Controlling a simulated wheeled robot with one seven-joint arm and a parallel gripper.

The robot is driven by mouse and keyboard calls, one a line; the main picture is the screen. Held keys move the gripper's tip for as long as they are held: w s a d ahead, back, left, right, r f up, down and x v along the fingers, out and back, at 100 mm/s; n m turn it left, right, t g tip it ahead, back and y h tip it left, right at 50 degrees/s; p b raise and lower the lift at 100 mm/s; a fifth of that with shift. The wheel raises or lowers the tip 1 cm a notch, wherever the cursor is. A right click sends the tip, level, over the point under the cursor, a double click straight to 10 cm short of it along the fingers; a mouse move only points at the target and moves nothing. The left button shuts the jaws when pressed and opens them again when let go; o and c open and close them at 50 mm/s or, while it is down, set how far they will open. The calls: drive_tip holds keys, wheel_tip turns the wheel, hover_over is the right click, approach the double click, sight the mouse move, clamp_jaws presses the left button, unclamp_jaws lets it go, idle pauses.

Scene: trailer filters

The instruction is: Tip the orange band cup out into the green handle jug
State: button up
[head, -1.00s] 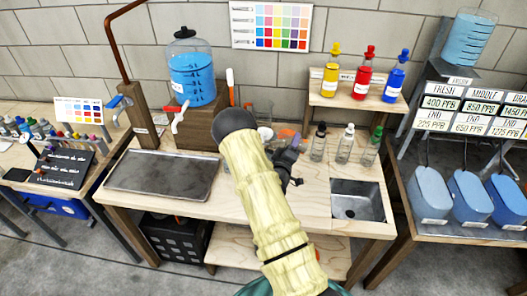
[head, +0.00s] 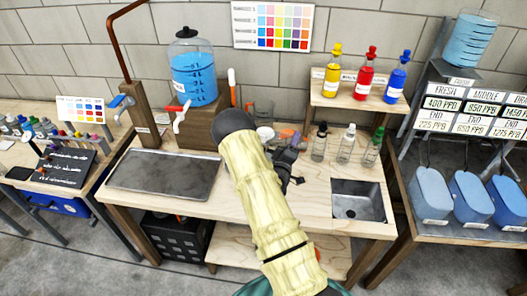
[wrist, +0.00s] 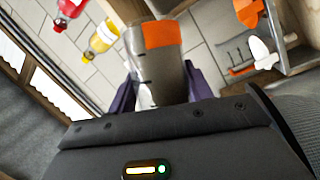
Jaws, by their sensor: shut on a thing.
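The orange band cup (wrist: 160,62) is clear with a broad orange band. In the wrist view it sits between the two purple fingers of my gripper (wrist: 160,92), which is shut on it. The cup looks tilted in that view, but the camera is tilted too; its contents cannot be made out. In the head view my gripper (head: 287,140) is over the back of the wooden bench, mostly hidden behind my arm. I cannot make out the green handle jug in either view.
Clear glassware (head: 264,133) stands behind my arm. Small capped bottles (head: 345,145) stand to the right, before a shelf with yellow, red and blue bottles (head: 362,84). A blue-filled dispenser (head: 192,78) stands at back left. A metal tray (head: 165,173) and a sink (head: 357,200) flank the arm.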

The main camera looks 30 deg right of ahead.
drive_tip(key=shift+s+d+r, duration=0.15)
drive_tip(key=shift+s+d, duration=0.05)
drive_tip(key=shift+d, duration=0.15)
drive_tip(key=shift+w+a, duration=0.1)
drive_tip(key=shift+a, duration=0.35)
drive_tip(key=shift+r+n+t, duration=0.15)
drive_tip(key=shift+n+t, duration=0.15)
drive_tip(key=shift+n, duration=0.1)
drive_tip(key=shift+w+a+r+n+b, duration=0.25)
drive_tip(key=shift+a+n+b, duration=0.1)
drive_tip(key=shift+n+b, duration=0.1)
idle(0.7)
